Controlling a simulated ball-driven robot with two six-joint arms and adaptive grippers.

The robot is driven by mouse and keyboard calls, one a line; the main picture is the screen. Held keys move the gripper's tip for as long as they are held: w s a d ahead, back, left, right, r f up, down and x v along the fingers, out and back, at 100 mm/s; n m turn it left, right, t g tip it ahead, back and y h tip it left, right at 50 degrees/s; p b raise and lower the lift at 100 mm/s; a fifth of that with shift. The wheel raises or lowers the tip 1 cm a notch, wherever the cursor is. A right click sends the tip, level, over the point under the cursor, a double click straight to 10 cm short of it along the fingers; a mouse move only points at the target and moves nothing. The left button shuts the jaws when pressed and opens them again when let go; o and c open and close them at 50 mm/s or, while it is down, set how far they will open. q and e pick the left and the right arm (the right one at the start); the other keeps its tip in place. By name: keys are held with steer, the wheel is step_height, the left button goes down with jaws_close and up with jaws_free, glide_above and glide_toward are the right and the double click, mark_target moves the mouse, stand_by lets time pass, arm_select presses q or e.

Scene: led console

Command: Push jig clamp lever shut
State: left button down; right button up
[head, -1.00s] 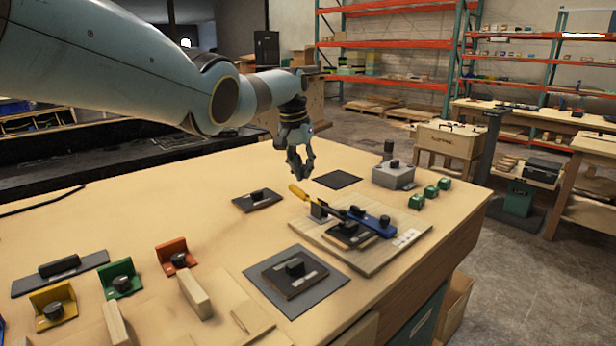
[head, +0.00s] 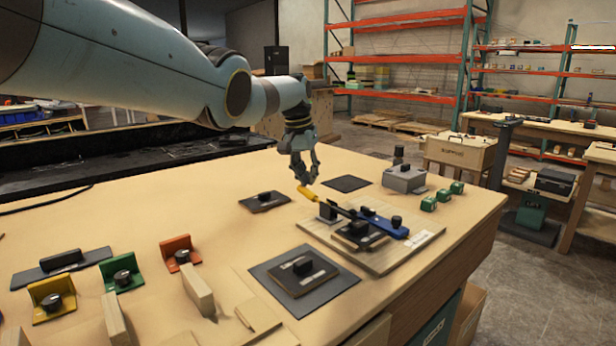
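The jig clamp lever has a yellow handle (head: 308,193) that points up and left from the clamp, with a dark arm running back to it. The clamp (head: 360,230) has black and blue parts and sits on a wooden base board (head: 400,258) on the workbench. My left gripper (head: 306,181) points down just above the yellow handle; whether it touches the handle is not clear. Its fingers bend toward each other, but their tips are too small to tell open from shut. My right gripper is not in view.
A black block on a grey mat (head: 340,283) lies in front of the board. A grey box (head: 404,179) and several green blocks (head: 443,197) stand behind right. Coloured brackets (head: 122,275) and wooden pieces (head: 198,290) are at front left. The bench's left middle is clear.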

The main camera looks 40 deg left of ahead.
mark_target(300, 188)
arm_select(q)
steer(key=shift+r, duration=0.25)
step_height(300, 188, up, 11)
steer(key=s, duration=0.2)
steer(key=shift+s+r, duration=0.15)
steer(key=shift+s, duration=0.05)
steer(key=shift+a, duration=0.1)
